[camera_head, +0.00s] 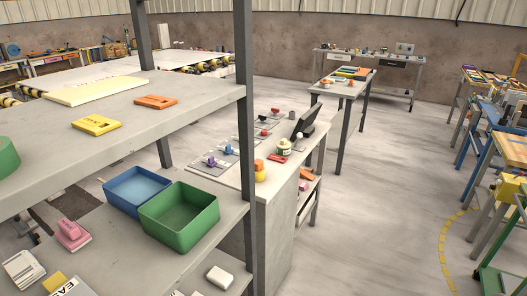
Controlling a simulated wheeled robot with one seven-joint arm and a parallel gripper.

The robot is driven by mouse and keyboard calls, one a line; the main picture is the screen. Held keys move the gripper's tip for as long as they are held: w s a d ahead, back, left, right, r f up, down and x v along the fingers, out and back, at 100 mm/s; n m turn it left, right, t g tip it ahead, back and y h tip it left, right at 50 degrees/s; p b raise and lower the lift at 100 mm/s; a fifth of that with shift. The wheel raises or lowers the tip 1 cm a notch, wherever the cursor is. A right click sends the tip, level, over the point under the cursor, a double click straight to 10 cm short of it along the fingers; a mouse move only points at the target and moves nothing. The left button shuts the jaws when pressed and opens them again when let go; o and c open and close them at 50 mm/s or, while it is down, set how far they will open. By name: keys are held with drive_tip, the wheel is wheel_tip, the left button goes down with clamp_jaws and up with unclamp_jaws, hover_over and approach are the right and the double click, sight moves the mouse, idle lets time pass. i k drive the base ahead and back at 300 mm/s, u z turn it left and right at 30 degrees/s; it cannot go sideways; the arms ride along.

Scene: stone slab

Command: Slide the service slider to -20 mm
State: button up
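Several small grey panels with coloured knobs lie in a row along the left side of a stone-topped counter (262,183) in the middle of the head view. The nearest panel has a purple knob (211,160), the one behind it a blue knob (228,149). Farther back are a dark red knob (263,133) and a red one (275,113). I cannot tell which of them is the service slider, and no scale or label is readable at this size. My gripper is not in view.
A grey shelf rack (203,97) stands close in front at left, its upright (246,130) beside the counter. A green bin (180,216) and a blue bin (138,190) sit on its lower shelf. A dark tilted screen (304,119) stands on the counter. The floor (375,215) at right is clear.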

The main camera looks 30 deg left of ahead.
sight(212, 164)
drive_tip(key=z, duration=0.05)
drive_tip(key=i, duration=2.4)
drive_tip(key=u, duration=3.55)
drive_tip(key=i, duration=1)
drive_tip(key=u, duration=0.05)
